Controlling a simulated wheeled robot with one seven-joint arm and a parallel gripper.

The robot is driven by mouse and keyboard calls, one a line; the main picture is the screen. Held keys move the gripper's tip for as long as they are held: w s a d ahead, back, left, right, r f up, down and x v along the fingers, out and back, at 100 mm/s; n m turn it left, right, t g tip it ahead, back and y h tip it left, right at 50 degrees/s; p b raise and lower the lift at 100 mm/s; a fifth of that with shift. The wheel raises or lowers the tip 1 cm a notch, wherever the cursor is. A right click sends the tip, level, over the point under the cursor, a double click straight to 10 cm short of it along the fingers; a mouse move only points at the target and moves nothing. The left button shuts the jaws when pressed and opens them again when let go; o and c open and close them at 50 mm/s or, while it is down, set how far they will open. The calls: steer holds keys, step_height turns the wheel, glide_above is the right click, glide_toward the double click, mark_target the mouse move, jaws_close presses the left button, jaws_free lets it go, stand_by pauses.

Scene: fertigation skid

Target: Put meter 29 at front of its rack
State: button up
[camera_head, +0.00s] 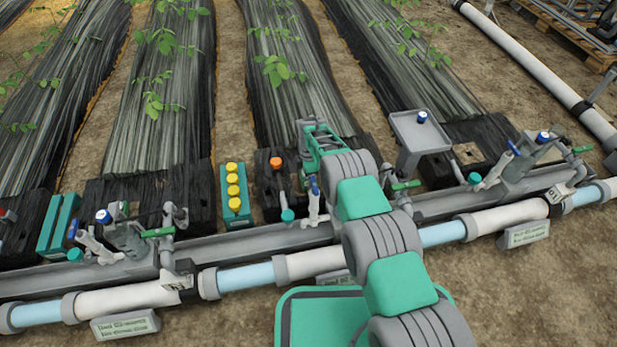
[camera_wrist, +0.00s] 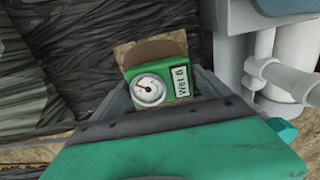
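A small green meter (camera_wrist: 180,88) with a round white dial and a white label shows in the wrist view. Its label starts with "Wet"; the rest is too small to read, and no 29 is legible. My gripper (camera_wrist: 158,82) has its grey fingers on either side of the meter; whether they press on it is unclear. In the head view my gripper (camera_head: 316,138) is over the dark sheeting behind the grey rail, and the meter is not clearly visible there. A green rack (camera_head: 237,219) with several yellow-topped things stands left of my gripper. Another green rack (camera_head: 57,226) stands at the far left.
An orange-topped fitting (camera_head: 276,163) stands between the yellow-topped rack and my gripper. A grey tray (camera_head: 421,130) stands on the right. Valves with green handles (camera_head: 158,232) and a white-blue pipe (camera_head: 120,298) run along the front. A brown square opening (camera_wrist: 150,52) shows behind the meter.

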steer(key=c, duration=1.1)
steer(key=shift+r+p, duration=2.95)
steer(key=shift+r, duration=2.6)
